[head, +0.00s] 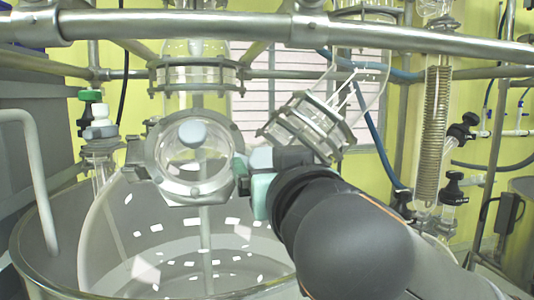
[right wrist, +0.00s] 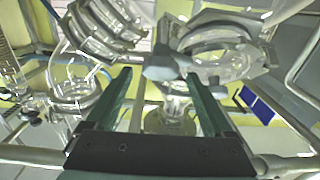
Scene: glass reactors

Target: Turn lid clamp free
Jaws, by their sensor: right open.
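The round glass lid (head: 194,150) sits on the front port of the big glass vessel, ringed by a grey metal clamp (head: 160,177). In the right wrist view the lid (right wrist: 215,45) is at the upper right, and the grey clamp knob (right wrist: 160,67) shows between the fingertips. My right gripper (head: 251,180) is at the right side of the lid. Its teal fingers are apart on either side of the knob in the right wrist view (right wrist: 158,76). I cannot tell whether they touch it. My right arm hides part of the vessel. My left gripper is out of view.
A metal bar (head: 270,30) crosses the top. A tilted flanged glass port (head: 308,125) stands close right of the lid. A green-capped fitting (head: 92,100) is at left. The steel tub rim (head: 45,265) surrounds the vessel. A glass coil condenser (head: 433,130) is at right.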

